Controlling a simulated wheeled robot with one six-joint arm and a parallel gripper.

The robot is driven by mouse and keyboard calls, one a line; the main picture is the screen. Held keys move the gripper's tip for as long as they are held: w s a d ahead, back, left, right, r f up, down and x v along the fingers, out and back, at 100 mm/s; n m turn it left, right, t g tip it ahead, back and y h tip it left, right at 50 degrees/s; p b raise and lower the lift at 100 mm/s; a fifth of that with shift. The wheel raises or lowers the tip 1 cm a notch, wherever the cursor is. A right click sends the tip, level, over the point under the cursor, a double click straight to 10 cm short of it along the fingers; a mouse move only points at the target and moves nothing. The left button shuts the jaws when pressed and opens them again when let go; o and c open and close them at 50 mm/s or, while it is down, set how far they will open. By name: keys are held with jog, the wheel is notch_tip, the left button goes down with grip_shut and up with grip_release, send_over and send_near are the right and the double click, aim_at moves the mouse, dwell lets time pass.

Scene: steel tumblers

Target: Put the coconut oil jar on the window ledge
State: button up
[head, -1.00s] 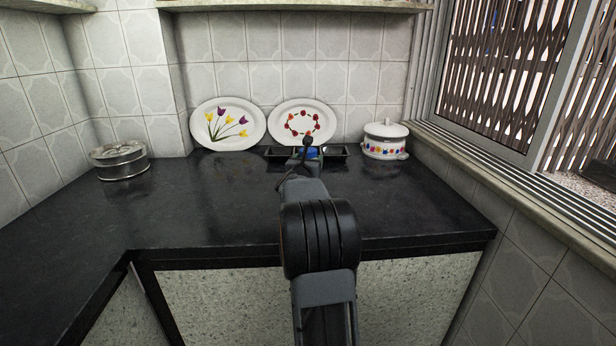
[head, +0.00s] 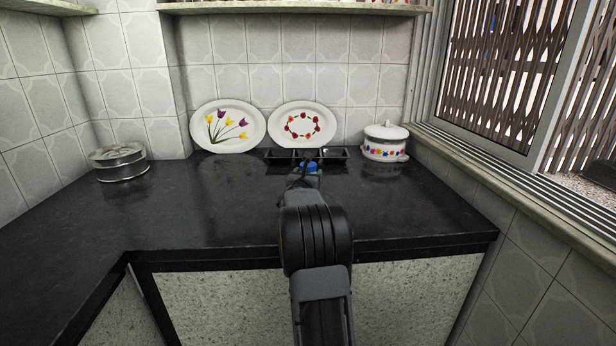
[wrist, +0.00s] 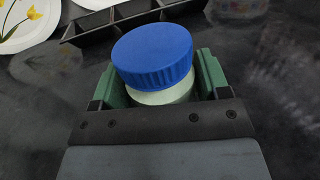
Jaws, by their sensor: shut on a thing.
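The coconut oil jar has a ribbed blue lid (wrist: 153,56) and a pale body that shows just under the lid. It stands between the green fingers of my gripper (wrist: 160,90), which is shut on it. In the head view only the blue lid (head: 311,167) shows, past the end of my arm, over the back part of the counter. My arm hides most of the jar and gripper there. The window ledge (head: 500,172) runs along the right wall below the sliding window and is bare along its near stretch.
A black divided tray (head: 333,154) lies behind the jar, also in the wrist view (wrist: 110,20). Two plates (head: 228,126) lean on the back wall. A white lidded pot (head: 386,142) stands between the tray and the ledge. A steel tin (head: 119,162) stands left. The counter (head: 210,210) is otherwise clear.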

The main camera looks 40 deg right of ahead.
jog(key=shift+f, duration=0.1)
jog(key=o, duration=0.8)
jog(key=shift+c, duration=0.2)
jog(key=o, duration=0.4)
